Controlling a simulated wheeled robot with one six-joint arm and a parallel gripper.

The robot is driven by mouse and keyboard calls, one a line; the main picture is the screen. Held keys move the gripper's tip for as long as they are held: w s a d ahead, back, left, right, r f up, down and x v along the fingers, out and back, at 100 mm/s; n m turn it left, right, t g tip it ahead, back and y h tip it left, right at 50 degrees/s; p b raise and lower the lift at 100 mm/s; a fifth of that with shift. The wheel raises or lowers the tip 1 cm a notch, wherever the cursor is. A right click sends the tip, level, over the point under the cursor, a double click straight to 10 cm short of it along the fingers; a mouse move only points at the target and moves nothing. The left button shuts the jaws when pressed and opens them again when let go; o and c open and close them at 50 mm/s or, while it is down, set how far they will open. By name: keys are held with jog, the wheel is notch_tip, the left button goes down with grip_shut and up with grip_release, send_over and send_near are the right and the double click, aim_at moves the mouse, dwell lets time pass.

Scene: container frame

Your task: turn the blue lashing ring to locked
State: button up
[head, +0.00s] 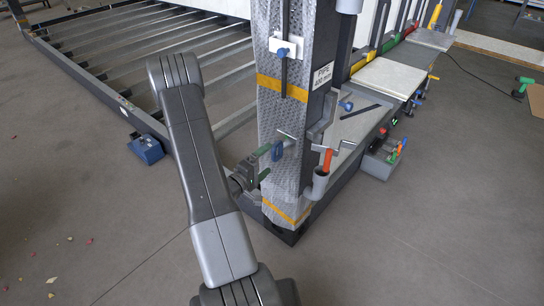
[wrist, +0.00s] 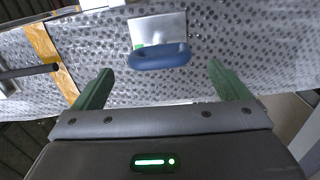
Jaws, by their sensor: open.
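The blue lashing ring (head: 277,151) is on the near face of the padded, silver-wrapped post (head: 271,116). In the wrist view the ring (wrist: 160,60) is a rounded blue loop in front of a small pale plate (wrist: 158,29) with a green mark at its left. My gripper (head: 267,161) is close to the post. In the wrist view my gripper (wrist: 160,70) is open, its green fingers apart on either side of the ring's line. The ring lies just ahead between the fingertips, and no contact shows. The ring's locked or unlocked state cannot be told.
A white plate with a blue knob (head: 284,50) sits higher on the post. A grey cup with an orange handle (head: 326,162) and a bent metal crank (head: 322,146) stand close right. A slatted metal frame (head: 150,50) lies behind left. Open floor (head: 420,220) is at right.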

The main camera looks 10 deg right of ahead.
aim_at(272, 156)
jog(key=v, duration=0.9)
jog(key=x, duration=1.4)
jog(key=shift+a, duration=0.1)
